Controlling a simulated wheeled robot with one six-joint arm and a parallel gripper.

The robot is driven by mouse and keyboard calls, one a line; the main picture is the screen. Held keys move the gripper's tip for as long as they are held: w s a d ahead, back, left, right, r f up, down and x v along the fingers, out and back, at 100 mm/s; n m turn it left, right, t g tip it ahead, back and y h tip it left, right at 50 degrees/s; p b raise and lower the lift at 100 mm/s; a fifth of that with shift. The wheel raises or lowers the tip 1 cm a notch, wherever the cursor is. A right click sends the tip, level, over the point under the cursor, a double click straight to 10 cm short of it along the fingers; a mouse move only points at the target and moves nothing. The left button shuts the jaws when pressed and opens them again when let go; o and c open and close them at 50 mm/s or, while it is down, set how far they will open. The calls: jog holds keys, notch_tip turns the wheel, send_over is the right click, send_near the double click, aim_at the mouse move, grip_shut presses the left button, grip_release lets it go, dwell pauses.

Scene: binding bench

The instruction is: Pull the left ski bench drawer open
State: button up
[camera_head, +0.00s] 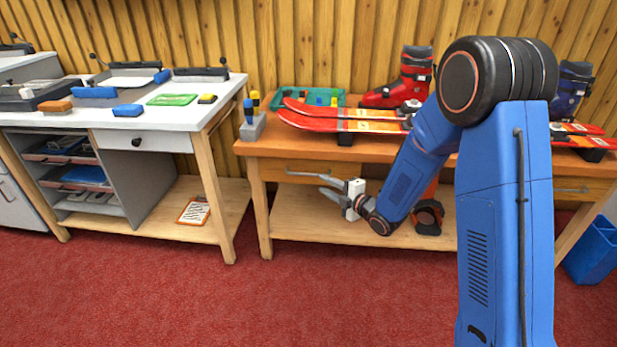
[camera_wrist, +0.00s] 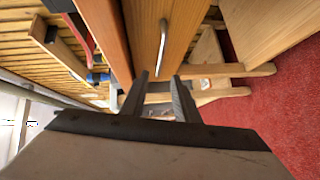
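The left ski bench drawer (camera_head: 338,167) is a wooden front under the left part of the orange-brown ski bench top (camera_head: 262,146). It looks flush with the bench. Its grey bar handle (camera_head: 300,173) shows just above and left of my gripper (camera_head: 322,186). In the wrist view the handle (camera_wrist: 162,42) lies on the wood beyond my fingertips (camera_wrist: 160,82), roughly in line with the gap between them. My gripper is open, with its fingers apart and nothing visible between them. I cannot tell the exact distance to the handle. My arm hides the middle of the bench front.
Red skis (camera_head: 340,124), a red boot (camera_head: 403,80) and a green tray (camera_head: 300,98) rest on the bench top. A lower shelf (camera_head: 325,220) runs beneath my gripper. A white-topped workbench (camera_head: 130,117) stands left. Red floor in front is clear; a blue bin (camera_head: 594,252) stands right.

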jog(key=x, duration=1)
jog(key=shift+w+a, duration=0.1)
jog(key=shift+w, duration=0.05)
grip_shut()
